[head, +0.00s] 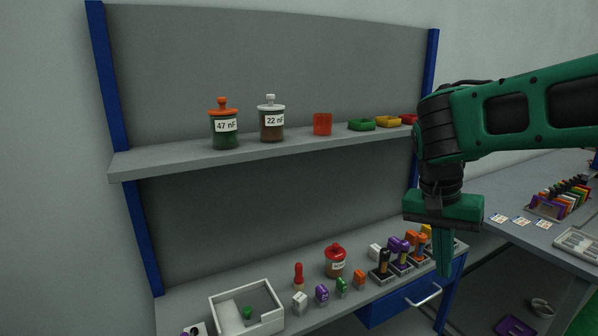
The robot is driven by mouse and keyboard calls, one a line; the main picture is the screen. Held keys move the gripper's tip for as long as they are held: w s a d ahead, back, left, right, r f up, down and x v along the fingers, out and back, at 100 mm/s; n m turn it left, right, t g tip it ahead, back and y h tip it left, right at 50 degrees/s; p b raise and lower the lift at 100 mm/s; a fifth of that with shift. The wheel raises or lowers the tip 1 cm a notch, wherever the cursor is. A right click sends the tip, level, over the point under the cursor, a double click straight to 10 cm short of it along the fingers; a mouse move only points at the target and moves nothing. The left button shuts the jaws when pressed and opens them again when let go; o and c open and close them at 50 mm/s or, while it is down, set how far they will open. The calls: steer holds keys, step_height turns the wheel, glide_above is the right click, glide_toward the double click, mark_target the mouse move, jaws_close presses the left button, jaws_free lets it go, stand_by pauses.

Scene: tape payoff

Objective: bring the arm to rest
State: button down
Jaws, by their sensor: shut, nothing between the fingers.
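My green arm reaches in from the right in the head view. My gripper (444,268) points down in front of the right end of the shelf unit, with its fingers together and nothing between them. It appears to hang in front of the lower shelf's right end and hides part of what is behind it.
The upper shelf (170,166) holds two labelled jars (224,126) (271,121), a red cup (322,124) and small trays. The lower shelf holds a white box (225,315), a red-lidded jar (335,262) and several small coloured items. A bench (520,240) stands right.

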steer(key=s+d+f+n+y, duration=0.1)
steer(key=s+d+f, duration=0.2)
steer(key=s+d, duration=0.3)
steer(key=s+d+f+y, duration=0.1)
steer(key=s+d+f, duration=0.2)
steer(key=s, duration=1)
steer(key=d, duration=0.3)
steer(key=shift+s+d+f+n+y, duration=0.2)
steer(key=shift+d+f+n+y, duration=0.05)
steer(key=shift+d+n+y, duration=0.15)
